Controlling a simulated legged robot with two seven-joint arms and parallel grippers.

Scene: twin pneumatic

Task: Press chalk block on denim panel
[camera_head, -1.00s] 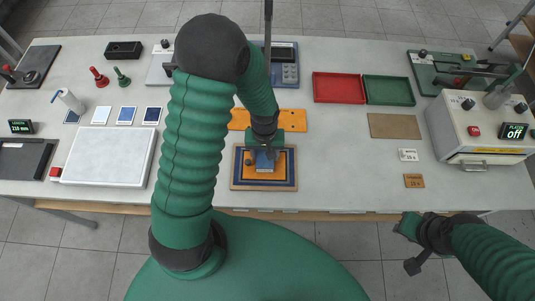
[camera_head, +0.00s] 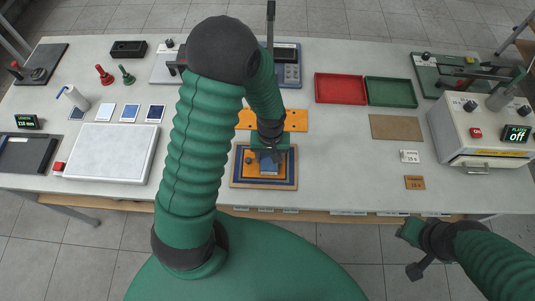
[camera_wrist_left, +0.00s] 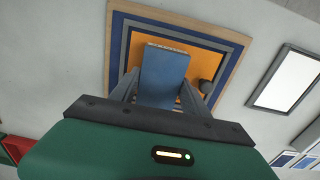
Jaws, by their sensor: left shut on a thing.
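My left gripper (camera_head: 268,157) is over a layered board (camera_head: 236,181) at the table's front middle. In the left wrist view, the gripper (camera_wrist_left: 158,98) is shut on a blue block (camera_wrist_left: 163,72). The board (camera_wrist_left: 118,48) there shows a tan edge, blue and grey borders and an orange middle with a dark round knob (camera_wrist_left: 205,86). The block covers part of the orange middle; I cannot tell whether it touches it. Which item is the denim panel is unclear. My right gripper (camera_head: 408,232) is off the table's front edge at lower right; its jaw opening is unclear.
An orange plate (camera_head: 296,120) lies behind the board. A white slab (camera_head: 110,153) and several small panels (camera_head: 130,112) are at left. Red (camera_head: 341,88) and green (camera_head: 391,92) trays are at back right, with a boxy machine (camera_head: 487,131) farther right.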

